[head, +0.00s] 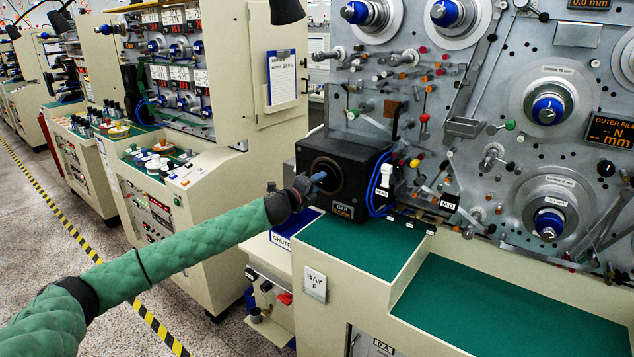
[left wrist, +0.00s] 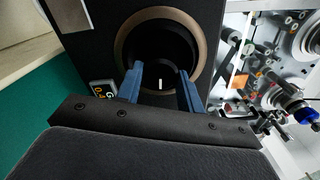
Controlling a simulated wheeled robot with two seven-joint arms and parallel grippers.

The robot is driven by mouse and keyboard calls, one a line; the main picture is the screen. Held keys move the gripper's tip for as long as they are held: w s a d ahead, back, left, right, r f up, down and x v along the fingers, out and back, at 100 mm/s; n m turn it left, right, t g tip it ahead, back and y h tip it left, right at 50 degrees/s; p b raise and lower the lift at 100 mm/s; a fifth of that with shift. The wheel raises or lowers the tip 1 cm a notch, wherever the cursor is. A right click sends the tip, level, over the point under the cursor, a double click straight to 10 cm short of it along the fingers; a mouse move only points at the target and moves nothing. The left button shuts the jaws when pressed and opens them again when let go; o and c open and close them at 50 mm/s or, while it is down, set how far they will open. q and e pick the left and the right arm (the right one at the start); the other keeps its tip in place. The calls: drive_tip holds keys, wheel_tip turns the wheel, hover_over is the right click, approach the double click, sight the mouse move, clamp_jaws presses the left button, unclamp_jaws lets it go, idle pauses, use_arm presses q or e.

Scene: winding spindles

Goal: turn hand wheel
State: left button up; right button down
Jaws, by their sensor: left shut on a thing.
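The black hand wheel (left wrist: 160,82) sits inside a bronze ring (left wrist: 205,42) on the face of a black box (head: 361,170). A short white mark on the wheel points upright in the left wrist view. My left gripper (head: 319,178) reaches the ring from the left in the head view. Its blue fingers (left wrist: 159,74) are on either side of the wheel, shut on it. The wheel is mostly hidden behind the gripper in the head view. A GAP display (head: 343,211) with orange digits is below the ring. My right gripper is not in view.
The box stands on a green work surface (head: 362,245) of a cream cabinet. Blue cables (head: 374,200) and a white switch (head: 386,174) are beside it. A grey panel with several blue-hubbed spindles (head: 548,110) rises on the right. Another machine (head: 190,160) stands behind my left arm.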

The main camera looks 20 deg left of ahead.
use_arm(q)
drive_tip(key=shift+f+m, duration=0.15)
drive_tip(key=shift+m, duration=0.55)
drive_tip(key=shift+d, duration=0.1)
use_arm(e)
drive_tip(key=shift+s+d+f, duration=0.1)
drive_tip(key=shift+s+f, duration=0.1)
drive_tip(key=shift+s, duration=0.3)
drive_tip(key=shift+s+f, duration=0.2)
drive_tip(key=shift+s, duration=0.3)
use_arm(q)
drive_tip(key=o, duration=1)
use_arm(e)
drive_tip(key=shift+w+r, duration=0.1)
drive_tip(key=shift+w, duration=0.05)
use_arm(q)
drive_tip(key=shift+s, duration=0.15)
drive_tip(key=shift+s+a, duration=0.25)
drive_tip(key=b+v, duration=0.3)
drive_tip(key=v, duration=0.4)
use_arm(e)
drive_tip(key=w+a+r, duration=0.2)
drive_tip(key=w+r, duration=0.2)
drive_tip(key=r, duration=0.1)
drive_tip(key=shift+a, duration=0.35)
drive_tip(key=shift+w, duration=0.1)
